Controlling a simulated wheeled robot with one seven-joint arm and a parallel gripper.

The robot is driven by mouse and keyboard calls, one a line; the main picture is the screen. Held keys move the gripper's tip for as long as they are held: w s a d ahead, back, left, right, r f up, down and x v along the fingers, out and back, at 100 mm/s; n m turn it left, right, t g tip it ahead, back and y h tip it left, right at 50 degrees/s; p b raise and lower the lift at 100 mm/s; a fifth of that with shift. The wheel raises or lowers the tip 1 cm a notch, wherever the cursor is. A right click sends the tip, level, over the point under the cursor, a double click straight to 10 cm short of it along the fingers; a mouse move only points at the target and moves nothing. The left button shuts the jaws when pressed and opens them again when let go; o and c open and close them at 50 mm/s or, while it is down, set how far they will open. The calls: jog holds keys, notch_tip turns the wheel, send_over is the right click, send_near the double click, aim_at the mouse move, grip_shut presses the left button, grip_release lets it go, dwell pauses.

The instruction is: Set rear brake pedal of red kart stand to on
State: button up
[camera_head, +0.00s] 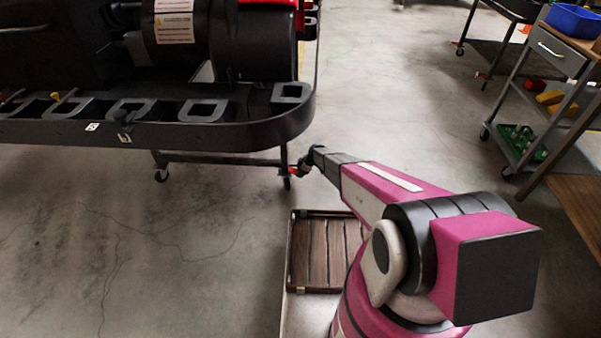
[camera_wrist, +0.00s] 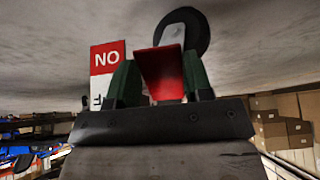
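The kart stand (camera_head: 200,134) is at the left in the head view, with a black bumper rim and red parts at its top. A caster with a red pedal (camera_head: 287,183) shows under its near right corner. In the wrist view the red pedal (camera_wrist: 162,72) lies between my gripper's two green fingers (camera_wrist: 160,82), with the black caster wheel (camera_wrist: 184,35) beyond. The fingers stand apart, one on each side of the pedal. I cannot tell if they touch it. In the head view my gripper (camera_head: 304,166) is small and dark beside the caster. The pedal's setting is unclear.
A red and white label reading "NO" (camera_wrist: 106,58) shows behind the left finger, partly hidden. A trolley (camera_head: 548,95) with a blue bin (camera_head: 572,20) stands at the right. A brown slatted panel (camera_head: 322,255) lies by my arm. The floor between is clear.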

jog(key=o, duration=0.4)
jog(key=v, duration=1)
jog(key=shift+d+r, duration=0.2)
jog(key=shift+r, duration=0.2)
jog(key=s+d+r+m+h, duration=0.2)
jog(key=s+d+r+m, duration=0.4)
jog(key=s+r, duration=0.5)
jog(key=s+d+r+m+h, duration=0.2)
jog(key=s+d+r+m, duration=0.3)
jog(key=s+r, duration=0.6)
jog(key=s+d+r+m+h, duration=0.1)
jog(key=s+d+r+m, duration=0.5)
jog(key=s+r, duration=0.6)
jog(key=shift+d+r+m+h, duration=0.3)
jog(key=shift+d+r+h, duration=0.15)
jog(key=shift+r, duration=0.25)
